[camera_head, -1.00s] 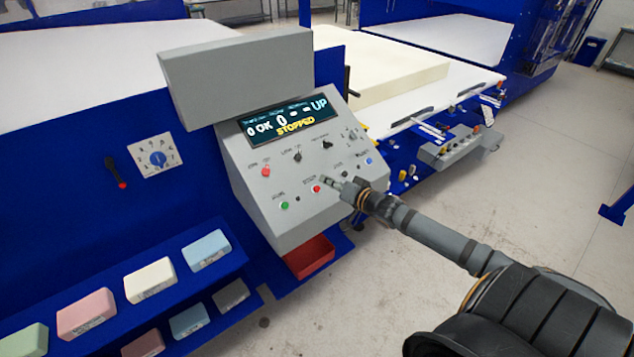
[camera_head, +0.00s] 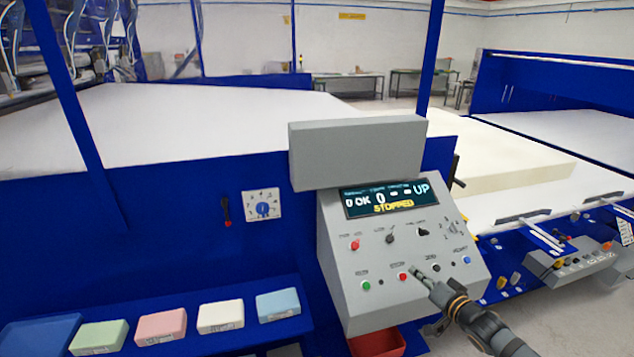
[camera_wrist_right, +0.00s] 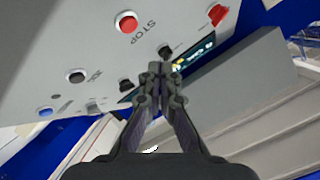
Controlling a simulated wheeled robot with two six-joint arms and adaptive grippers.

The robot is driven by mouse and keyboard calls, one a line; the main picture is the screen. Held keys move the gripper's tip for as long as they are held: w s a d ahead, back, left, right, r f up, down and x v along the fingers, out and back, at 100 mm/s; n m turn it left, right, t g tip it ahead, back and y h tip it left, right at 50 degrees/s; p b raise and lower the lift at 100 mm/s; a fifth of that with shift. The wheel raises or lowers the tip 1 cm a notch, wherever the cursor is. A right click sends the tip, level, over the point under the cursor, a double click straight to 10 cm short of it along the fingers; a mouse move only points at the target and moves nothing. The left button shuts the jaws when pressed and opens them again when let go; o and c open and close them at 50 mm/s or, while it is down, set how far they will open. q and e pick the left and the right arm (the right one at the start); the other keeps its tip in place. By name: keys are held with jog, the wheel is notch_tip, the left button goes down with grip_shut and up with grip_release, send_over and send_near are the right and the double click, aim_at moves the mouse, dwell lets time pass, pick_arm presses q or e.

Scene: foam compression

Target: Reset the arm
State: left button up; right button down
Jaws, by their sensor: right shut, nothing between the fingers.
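My right gripper (camera_head: 422,277) is in front of the lower part of the grey control panel (camera_head: 350,295) in the head view. Its fingers are together and hold nothing. In the right wrist view the closed fingertips (camera_wrist_right: 157,72) point at the panel face (camera_wrist_right: 75,40); whether they touch it I cannot tell. The red STOP button (camera_wrist_right: 126,22) lies above and left of the tips there. In the head view a red button (camera_head: 403,276) is just left of the tips. The panel display (camera_head: 392,200) reads STOPPED and UP. My left gripper is not in view.
Foam sample blocks in green, pink (camera_head: 161,326), white and blue (camera_head: 278,304) lie on a blue shelf at lower left. A red bin (camera_head: 378,342) is below the panel. A large cream foam slab (camera_head: 500,160) lies on the machine bed behind, at right.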

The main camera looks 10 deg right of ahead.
jog(key=s+a+f+n+g+h, duration=0.1)
jog(key=s+a+f+n+g, duration=0.1)
jog(key=s+a+f, duration=0.3)
jog(key=s+a+f+n+g+h, duration=0.1)
jog(key=s+a+f+n+g, duration=0.15)
jog(key=s, duration=0.45)
jog(key=s+a+f+n+g, duration=0.1)
jog(key=s+a+g, duration=0.25)
jog(key=s, duration=0.25)
jog(key=s+a+f+n+g+h, duration=0.1)
jog(key=s+a+f+n+g, duration=0.15)
jog(key=s, duration=0.45)
notch_tip(320, 180, down, 28)
jog(key=s+d+g+b, duration=0.1)
jog(key=d+g+b, duration=0.15)
jog(key=b, duration=0.35)
jog(key=s+f+b, duration=0.3)
jog(key=s+f, duration=0.7)
jog(key=f, duration=0.2)
jog(key=s+d+f+m+b, duration=0.1)
jog(key=s+f+b, duration=0.2)
jog(key=s+f, duration=0.7)
notch_tip(320, 180, down, 3)
jog(key=shift+d+f+g, duration=0.1)
jog(key=shift+d+g, duration=0.1)
jog(key=shift+g, duration=0.2)
